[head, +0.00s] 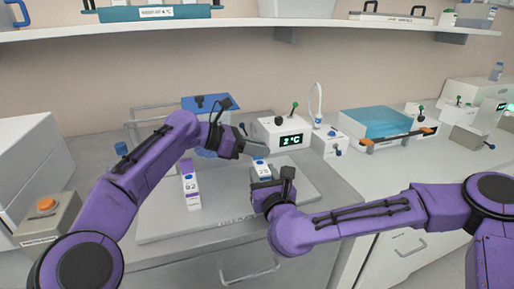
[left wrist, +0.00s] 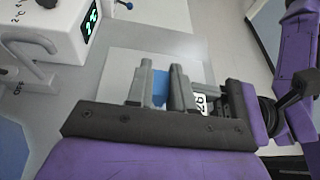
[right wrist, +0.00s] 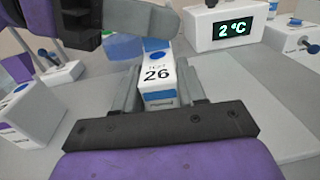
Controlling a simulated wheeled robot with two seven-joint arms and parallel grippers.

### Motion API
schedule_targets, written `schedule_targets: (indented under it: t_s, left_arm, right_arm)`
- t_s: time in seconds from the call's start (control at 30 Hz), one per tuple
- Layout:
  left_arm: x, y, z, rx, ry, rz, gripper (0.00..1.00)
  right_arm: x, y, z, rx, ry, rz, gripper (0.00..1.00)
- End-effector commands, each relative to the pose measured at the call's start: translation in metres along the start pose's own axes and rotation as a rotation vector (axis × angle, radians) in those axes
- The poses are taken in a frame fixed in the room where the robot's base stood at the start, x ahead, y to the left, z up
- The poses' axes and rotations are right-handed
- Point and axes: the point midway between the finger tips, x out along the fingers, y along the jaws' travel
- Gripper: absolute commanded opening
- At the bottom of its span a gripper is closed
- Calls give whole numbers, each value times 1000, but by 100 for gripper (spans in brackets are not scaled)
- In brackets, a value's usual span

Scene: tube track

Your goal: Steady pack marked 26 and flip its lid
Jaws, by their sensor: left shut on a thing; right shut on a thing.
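The pack marked 26 (head: 261,171) is a small white box with a blue top, standing upright on the grey mat. It also shows in the right wrist view (right wrist: 158,78). My right gripper (right wrist: 157,92) is shut on its body, a finger on each side. My left gripper (head: 257,150) is at the top of the pack, coming in from the left. In the left wrist view its fingers (left wrist: 161,85) are shut on a blue part (left wrist: 160,88), which looks like the lid. The pack's label (left wrist: 200,103) shows beside them. The lid's hinge is hidden.
A white pack marked 02 (head: 191,185) stands on the mat (head: 215,218) to the left. A white box with a 2°C display (head: 291,140) is behind. A button box (head: 47,218) is at the far left. A blue-lidded bath (head: 375,125) is at the right.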

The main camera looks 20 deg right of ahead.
Motion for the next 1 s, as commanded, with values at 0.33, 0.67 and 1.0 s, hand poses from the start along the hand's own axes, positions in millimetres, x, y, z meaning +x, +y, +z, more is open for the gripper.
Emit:
schedule_targets:
  t_s: [0.33, 0.67, 1.0]
  left_arm:
    - [-2, -6, 1, 188, -1, 83, 0]
    - [-2, -12, 1, 383, -2, 166, 0]
    - [-1, -15, 0, 477, 0, 204, 0]
  right_arm:
    - [-2, 2, 0, -2, 0, 8, 8]
    - [-2, 3, 0, -3, 0, 8, 8]
    - [-2, 3, 0, -3, 1, 8, 8]
